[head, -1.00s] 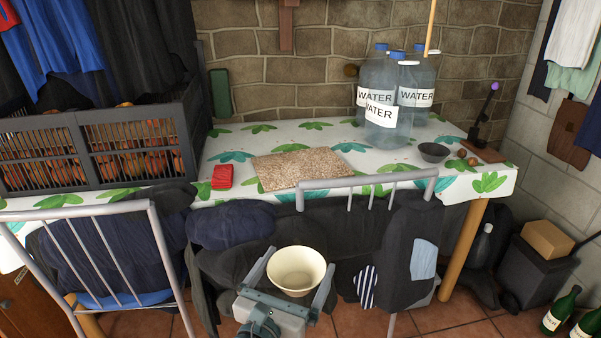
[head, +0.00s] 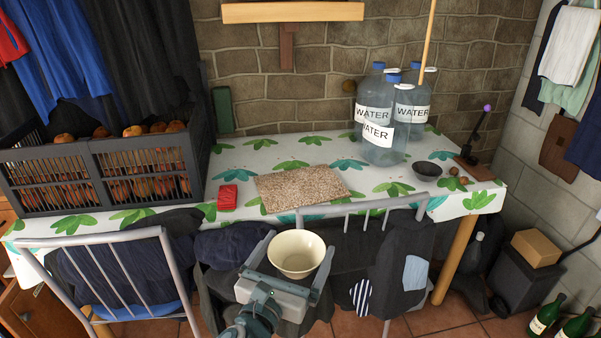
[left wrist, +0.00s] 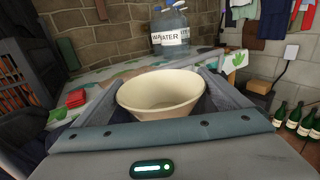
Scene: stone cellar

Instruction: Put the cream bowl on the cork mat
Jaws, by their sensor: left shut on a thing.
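The cream bowl (head: 297,254) is upright between the fingers of my left gripper (head: 290,262), which is shut on it. It also shows in the left wrist view (left wrist: 160,93), held between both fingers. The bowl is in front of the table's near edge, by the chair backs. The cork mat (head: 302,188) lies flat and bare on the table, beyond the bowl and a little higher in the head view. My right gripper is not in view.
Metal chairs with dark clothes (head: 403,250) stand along the table's near edge; one back rail (head: 362,205) rises before the mat. A red packet (head: 228,197) lies left of the mat. Water bottles (head: 384,140) and a dark bowl (head: 427,171) stand to the right. A slatted crate (head: 100,170) is at left.

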